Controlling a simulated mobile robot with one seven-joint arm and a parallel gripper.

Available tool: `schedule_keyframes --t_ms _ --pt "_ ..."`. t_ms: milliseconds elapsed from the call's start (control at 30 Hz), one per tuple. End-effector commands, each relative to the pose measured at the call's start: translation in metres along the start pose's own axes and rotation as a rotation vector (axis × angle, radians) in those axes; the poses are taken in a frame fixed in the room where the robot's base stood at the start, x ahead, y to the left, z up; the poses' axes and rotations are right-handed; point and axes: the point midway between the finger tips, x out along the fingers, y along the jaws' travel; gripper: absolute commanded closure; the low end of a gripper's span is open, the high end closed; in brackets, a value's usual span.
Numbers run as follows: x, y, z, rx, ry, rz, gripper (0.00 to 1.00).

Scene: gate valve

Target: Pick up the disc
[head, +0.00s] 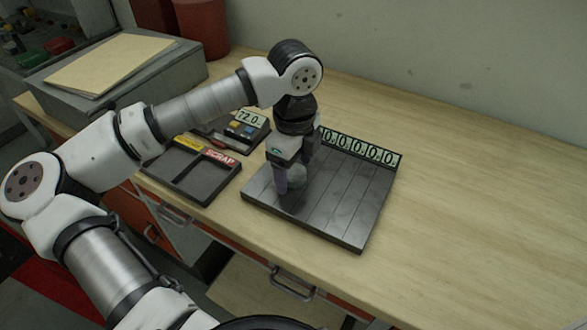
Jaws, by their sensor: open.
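My gripper (293,182) points down over the left part of a dark board with lengthwise lanes. Its fingers are apart. A grey rounded shape, which looks like the disc (296,176), shows between and behind the fingers, low over or on the board. The fingers partly hide it, and I cannot tell whether they touch it.
The dark board (345,215) has a row of number labels (365,148) along its back edge. To its left is a two-part tray (205,185) with yellow and red SCRAP labels. Behind that is a device (247,125) reading 72.0. The bench (480,200) is clear on the right.

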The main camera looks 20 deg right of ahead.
Motion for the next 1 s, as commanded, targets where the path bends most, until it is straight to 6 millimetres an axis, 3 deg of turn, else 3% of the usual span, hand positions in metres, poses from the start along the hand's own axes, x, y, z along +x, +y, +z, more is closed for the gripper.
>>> schedule_keyframes --t_ms 267,733,1000 --pt "0.0045 0.0000 0.0002 -0.001 -0.001 0.000 0.27" --pt "0.0040 -0.0001 0.0001 -0.001 -0.001 0.000 0.86" --pt "0.0026 -0.0003 0.0003 -0.001 -0.002 -0.001 0.86"
